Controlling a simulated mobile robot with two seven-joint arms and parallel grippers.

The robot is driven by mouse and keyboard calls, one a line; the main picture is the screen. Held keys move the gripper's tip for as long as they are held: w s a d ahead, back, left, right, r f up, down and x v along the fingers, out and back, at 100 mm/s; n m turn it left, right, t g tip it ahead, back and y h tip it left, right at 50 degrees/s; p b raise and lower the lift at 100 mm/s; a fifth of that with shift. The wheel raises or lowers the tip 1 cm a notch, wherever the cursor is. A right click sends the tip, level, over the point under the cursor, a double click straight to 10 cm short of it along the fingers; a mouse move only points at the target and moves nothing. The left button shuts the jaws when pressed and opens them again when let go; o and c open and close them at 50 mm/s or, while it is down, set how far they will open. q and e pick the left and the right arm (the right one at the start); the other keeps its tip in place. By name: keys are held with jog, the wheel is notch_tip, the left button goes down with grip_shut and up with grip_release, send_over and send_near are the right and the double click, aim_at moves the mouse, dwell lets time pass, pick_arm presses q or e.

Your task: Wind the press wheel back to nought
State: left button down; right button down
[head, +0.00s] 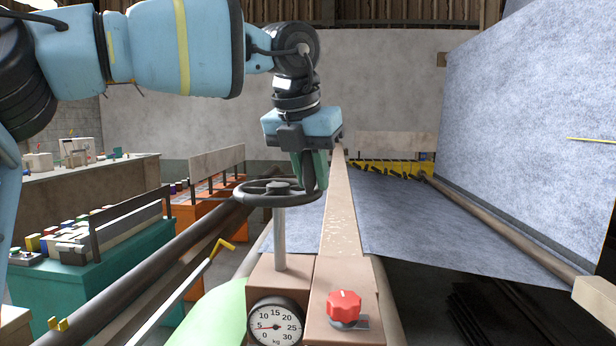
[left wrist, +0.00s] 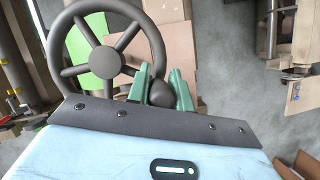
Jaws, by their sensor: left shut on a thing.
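The press wheel (head: 250,193) is a dark spoked handwheel lying flat on top of an upright metal shaft (head: 279,240). It also shows in the left wrist view (left wrist: 106,62), with its round hub and spokes. My left gripper (head: 311,178) comes down from above at the wheel's right side. Its green fingers (left wrist: 166,88) are shut on the wheel's dark knob (left wrist: 158,72) at the rim. A round white dial (head: 274,318) marked in kg stands below the shaft; its red needle points left, close to the 5. My right gripper is out of view.
A red knob (head: 344,306) sits on the brown beam right of the dial. A large grey felt sheet (head: 430,215) spreads to the right and rises like a wall. Dark rails, an orange cabinet (head: 205,210) and a teal cabinet (head: 100,285) stand on the left.

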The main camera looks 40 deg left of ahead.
pick_arm(q)
jog(key=w+n, duration=0.1)
jog(key=w+n+y, duration=0.1)
jog(key=n, duration=0.1)
jog(key=shift+a+n+g, duration=0.3)
jog(key=shift+a, duration=0.05)
jog(key=shift+w+a+n+g+y+p, duration=0.3)
jog(key=shift+w+n, duration=0.1)
jog(key=shift+n, duration=0.35)
jog(key=shift+w+a+n+g+y+p, duration=0.2)
jog(key=shift+w+a+n+y, duration=0.15)
jog(key=shift+n, duration=0.4)
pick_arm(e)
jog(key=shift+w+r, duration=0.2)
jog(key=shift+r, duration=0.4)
pick_arm(q)
jog(key=shift+r, duration=0.1)
jog(key=c, duration=1.3)
grip_release()
jog(key=shift+o, duration=0.2)
jog(key=p+v, duration=0.1)
jog(key=v, duration=0.6)
jog(key=shift+r, duration=0.35)
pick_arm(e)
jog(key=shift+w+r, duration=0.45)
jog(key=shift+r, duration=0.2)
